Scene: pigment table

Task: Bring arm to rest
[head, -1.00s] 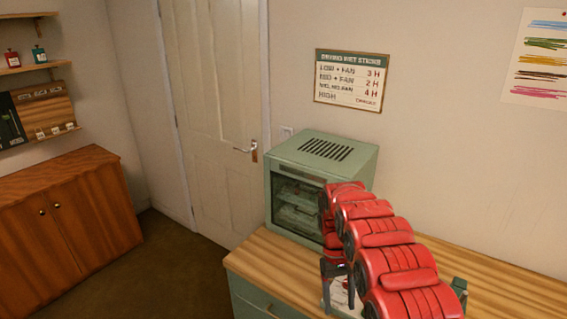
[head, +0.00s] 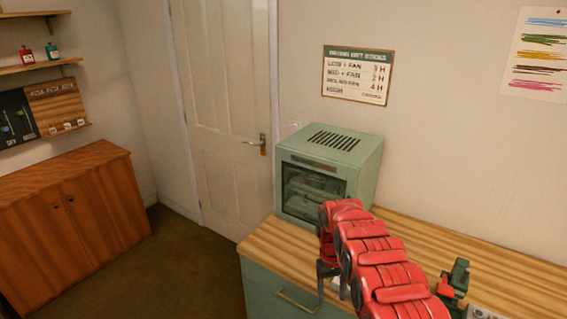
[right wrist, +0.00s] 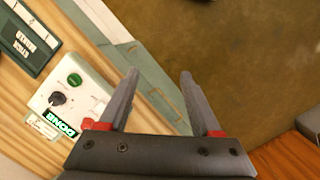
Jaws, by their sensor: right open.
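My right arm (head: 375,255), with red segmented covers, reaches over the wooden worktop. Its gripper (head: 327,285) points down near the worktop's front edge in the head view, partly hidden by the arm. In the right wrist view the gripper (right wrist: 159,76) has its two grey fingers apart with nothing between them. The fingers look over the worktop edge and the floor. My left gripper is not in view.
A green drying oven (head: 328,175) stands at the back of the worktop (head: 262,240). A green device (head: 457,280) stands right of the arm. A brown cabinet (head: 70,215) is at the left. The floor (head: 195,265) between is clear.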

